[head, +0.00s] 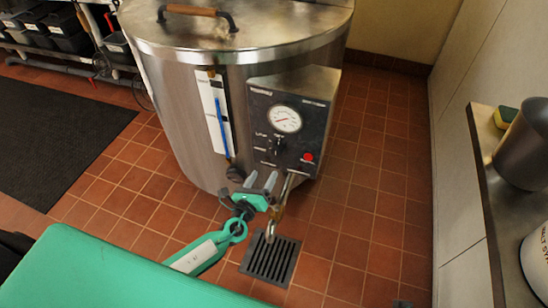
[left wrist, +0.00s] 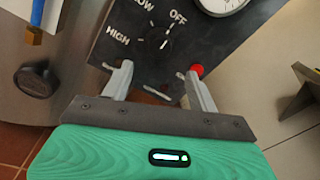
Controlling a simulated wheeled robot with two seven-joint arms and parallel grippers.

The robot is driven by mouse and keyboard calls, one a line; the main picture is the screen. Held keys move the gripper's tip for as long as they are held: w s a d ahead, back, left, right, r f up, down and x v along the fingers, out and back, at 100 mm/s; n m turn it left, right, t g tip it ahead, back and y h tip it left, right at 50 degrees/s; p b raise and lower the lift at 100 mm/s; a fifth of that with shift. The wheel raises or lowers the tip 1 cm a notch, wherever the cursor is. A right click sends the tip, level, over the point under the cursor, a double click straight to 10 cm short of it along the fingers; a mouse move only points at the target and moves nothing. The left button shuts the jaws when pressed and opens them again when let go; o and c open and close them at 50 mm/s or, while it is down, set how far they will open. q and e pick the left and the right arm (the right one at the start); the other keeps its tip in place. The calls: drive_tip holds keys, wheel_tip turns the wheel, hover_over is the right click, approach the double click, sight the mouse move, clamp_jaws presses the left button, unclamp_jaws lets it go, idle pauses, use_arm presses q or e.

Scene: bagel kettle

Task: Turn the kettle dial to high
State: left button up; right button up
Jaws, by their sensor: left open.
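The kettle (head: 175,110) is a large steel drum with a dark control panel (head: 258,98) on its front. The dial (head: 278,143) is a small black knob below the round gauge. In the left wrist view the dial (left wrist: 157,42) sits among the labels LOW, OFF and HIGH; I cannot tell surely where it points. My left gripper (head: 261,180) is open and empty, below the dial and in front of the panel's lower edge. In the left wrist view its fingertips (left wrist: 160,70) point up at the panel, with the dial ahead between them. My right gripper is not in view.
A white gauge (head: 285,119) is above the dial and a red light (head: 308,157) to its lower right. A metal spout (head: 282,205) hangs beside my left gripper, above a floor drain (head: 270,260). A counter (head: 490,190) stands at the right. Tiled floor lies open around the kettle.

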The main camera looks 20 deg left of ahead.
sight(275, 155)
use_arm(q)
drive_tip(key=w, duration=0.6)
drive_tip(key=w+d, duration=0.1)
drive_tip(key=w, duration=0.2)
drive_tip(key=shift+w, duration=0.3)
drive_tip(key=c, duration=1)
